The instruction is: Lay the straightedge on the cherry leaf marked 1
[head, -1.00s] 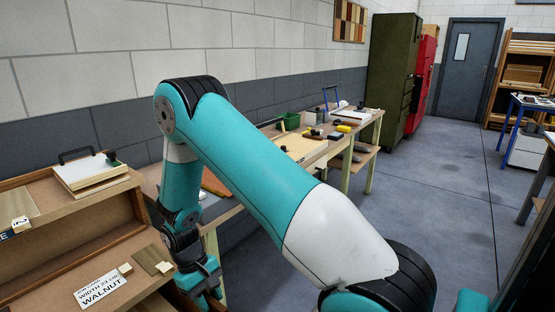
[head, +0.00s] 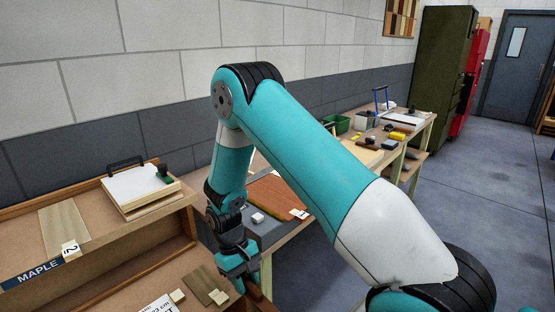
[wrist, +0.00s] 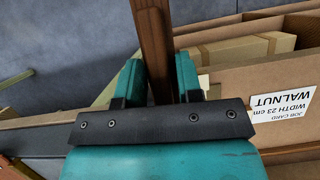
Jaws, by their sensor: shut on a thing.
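My gripper (head: 240,270) is low in the head view, over the near end of the bench and right of the shelf unit. In the wrist view my gripper (wrist: 158,75) is shut on a long, dark brown wooden bar, which looks like the straightedge (wrist: 153,35). The bar reaches away from between the fingers to the top edge; its far end is out of view. The cherry leaf (head: 272,192), a reddish-brown sheet with a white tag marked 1 (head: 299,214), lies flat on the bench behind and right of my gripper. My arm hides part of it.
A small white block (head: 257,218) sits by the leaf's near edge. At left, the shelf unit holds a maple leaf tagged 2 (head: 64,229) and a white-topped stack with a handle (head: 138,186). A walnut job card (wrist: 283,103) stands close right of my gripper. Tools crowd the bench's far end.

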